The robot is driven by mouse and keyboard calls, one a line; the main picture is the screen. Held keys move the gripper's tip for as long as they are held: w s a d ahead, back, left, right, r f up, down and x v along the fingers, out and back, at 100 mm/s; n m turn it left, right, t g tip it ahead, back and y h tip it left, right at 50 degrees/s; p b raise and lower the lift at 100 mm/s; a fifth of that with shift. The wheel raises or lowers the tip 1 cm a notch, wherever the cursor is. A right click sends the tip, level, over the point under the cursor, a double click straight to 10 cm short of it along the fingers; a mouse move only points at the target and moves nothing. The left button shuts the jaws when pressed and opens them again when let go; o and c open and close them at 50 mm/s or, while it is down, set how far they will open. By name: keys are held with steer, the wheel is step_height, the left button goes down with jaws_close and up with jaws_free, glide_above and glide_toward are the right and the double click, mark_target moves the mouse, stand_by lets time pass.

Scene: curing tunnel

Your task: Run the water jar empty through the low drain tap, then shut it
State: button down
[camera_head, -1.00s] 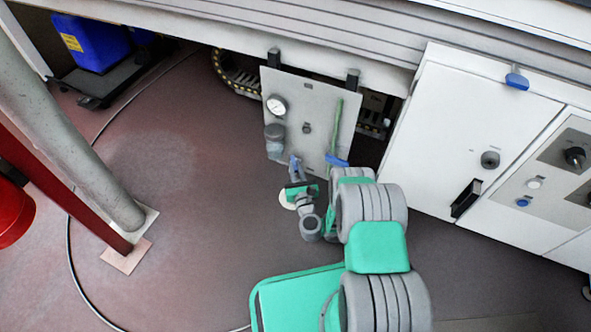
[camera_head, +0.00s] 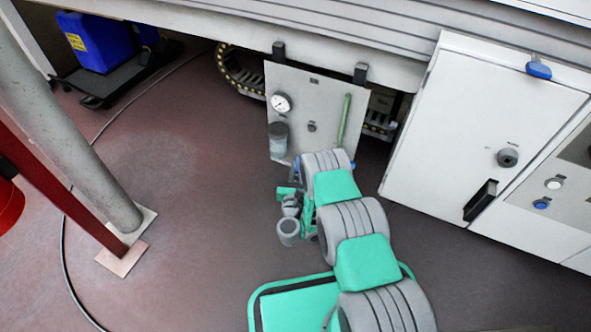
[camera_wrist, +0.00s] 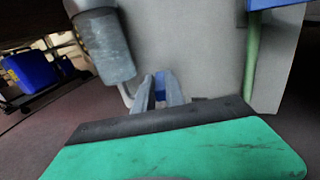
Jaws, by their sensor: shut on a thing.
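The water jar (camera_head: 278,145) hangs on the left side of the grey panel, a clear cylinder with a dark cap. It also shows large at the upper left in the wrist view (camera_wrist: 112,55). I cannot make out its water level. A thin pale tube bends from under the jar toward my fingers. In the wrist view my gripper (camera_wrist: 160,92) is shut on a small blue tap handle (camera_wrist: 160,79) just right of and below the jar. The tap's body is hidden by the fingers. In the head view my arm hides most of this.
The grey panel (camera_head: 312,88) carries a gauge (camera_head: 281,102), a small knob (camera_head: 312,127) and a green pipe (camera_head: 344,120). Another blue part (camera_wrist: 275,4) sits by the pipe. A white cabinet (camera_head: 475,120) stands right; a post (camera_head: 75,130) stands left.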

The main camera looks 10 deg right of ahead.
steer(key=shift+d, duration=0.35)
steer(key=c, duration=1.6)
jaws_free()
steer(key=shift+d+h, duration=0.15)
steer(key=shift+h, duration=0.15)
steer(key=o, duration=0.5)
steer(key=shift+a, duration=0.35)
steer(key=shift+c, duration=0.2)
steer(key=p+v, duration=0.7)
steer(key=shift+s, duration=0.4)
steer(key=shift+a+r, duration=0.1)
steer(key=shift+r, duration=0.05)
